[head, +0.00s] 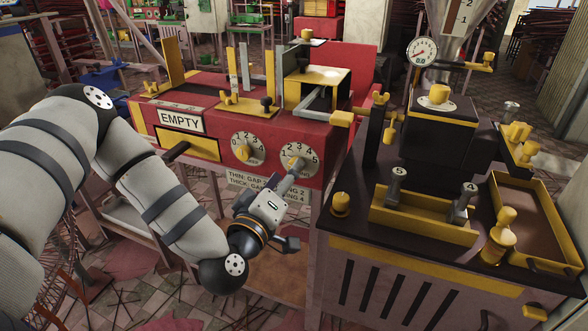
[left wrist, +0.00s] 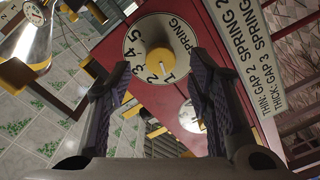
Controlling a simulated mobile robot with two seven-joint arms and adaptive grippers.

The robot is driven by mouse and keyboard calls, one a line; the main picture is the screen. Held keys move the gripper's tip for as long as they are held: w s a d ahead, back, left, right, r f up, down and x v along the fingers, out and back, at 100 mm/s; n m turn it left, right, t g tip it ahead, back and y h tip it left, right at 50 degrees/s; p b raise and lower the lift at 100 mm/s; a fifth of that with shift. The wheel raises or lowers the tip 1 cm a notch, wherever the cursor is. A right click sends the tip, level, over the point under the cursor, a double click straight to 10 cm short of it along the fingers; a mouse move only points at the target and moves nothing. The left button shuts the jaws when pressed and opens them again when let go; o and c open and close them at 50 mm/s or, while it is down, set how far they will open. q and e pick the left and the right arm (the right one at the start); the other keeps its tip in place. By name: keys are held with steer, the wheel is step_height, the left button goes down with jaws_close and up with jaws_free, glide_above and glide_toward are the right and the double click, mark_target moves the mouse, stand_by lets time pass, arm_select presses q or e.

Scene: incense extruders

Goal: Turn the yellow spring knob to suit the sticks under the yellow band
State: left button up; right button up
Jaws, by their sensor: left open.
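The spring dial is a white round plate (head: 311,163) on the red machine's front. In the left wrist view the dial (left wrist: 136,61) reads SPRING with numbers, and the yellow knob (left wrist: 160,62) stands at its centre. A pale mark on the knob points near the 1. My left gripper (head: 293,173) is in front of this dial. In the left wrist view its open fingers (left wrist: 163,88) flank the knob's line, with no clear contact. My right gripper is not in view.
A second dial (head: 235,144) with a yellow knob sits left of the spring dial. A dark-topped bench (head: 350,225) with a yellow tray stands close at right.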

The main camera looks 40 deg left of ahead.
arm_select(q)
steer(key=x, duration=0.3)
steer(key=shift+w, duration=0.2)
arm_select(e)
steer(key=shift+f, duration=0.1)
arm_select(q)
steer(key=shift+c, duration=0.2)
jaws_close()
steer(key=m+p, duration=0.4)
steer(key=m, duration=0.3)
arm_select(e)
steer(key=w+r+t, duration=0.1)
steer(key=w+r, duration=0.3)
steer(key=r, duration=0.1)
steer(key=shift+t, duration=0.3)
